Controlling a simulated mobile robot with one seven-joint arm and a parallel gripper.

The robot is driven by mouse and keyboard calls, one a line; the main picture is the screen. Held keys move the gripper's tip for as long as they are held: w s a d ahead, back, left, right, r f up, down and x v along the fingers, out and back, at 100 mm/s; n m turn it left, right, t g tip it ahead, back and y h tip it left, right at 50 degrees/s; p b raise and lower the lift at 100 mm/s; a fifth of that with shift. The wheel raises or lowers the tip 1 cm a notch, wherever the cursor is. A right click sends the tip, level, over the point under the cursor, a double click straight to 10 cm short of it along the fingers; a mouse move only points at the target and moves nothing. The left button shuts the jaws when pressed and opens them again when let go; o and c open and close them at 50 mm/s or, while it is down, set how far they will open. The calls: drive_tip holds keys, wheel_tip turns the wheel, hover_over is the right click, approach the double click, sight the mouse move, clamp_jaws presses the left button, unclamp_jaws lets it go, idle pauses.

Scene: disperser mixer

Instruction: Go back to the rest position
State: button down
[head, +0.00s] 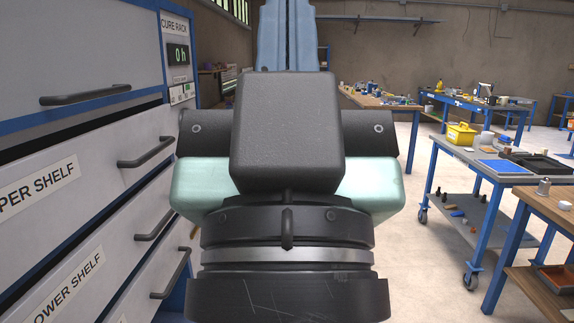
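My gripper (287,135) fills the middle of the head view, seen from behind, with a black wrist below a dark box-shaped housing and pale green parts at both sides. Its fingertips are hidden, so I cannot tell whether it is open or holds anything. The cure rack (177,60) stands close on the left, with a green display reading "0 h". Its drawer fronts, labelled upper shelf (80,175) and lower shelf (85,275), look shut.
A wooden-topped table (545,205) is at the near right edge. Several benches with small items stand farther back. Concrete floor (425,250) shows between my gripper and the cart.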

wheel_tip(320, 180, up, 14)
drive_tip(key=p, duration=1.2)
drive_tip(key=shift+r, duration=0.15)
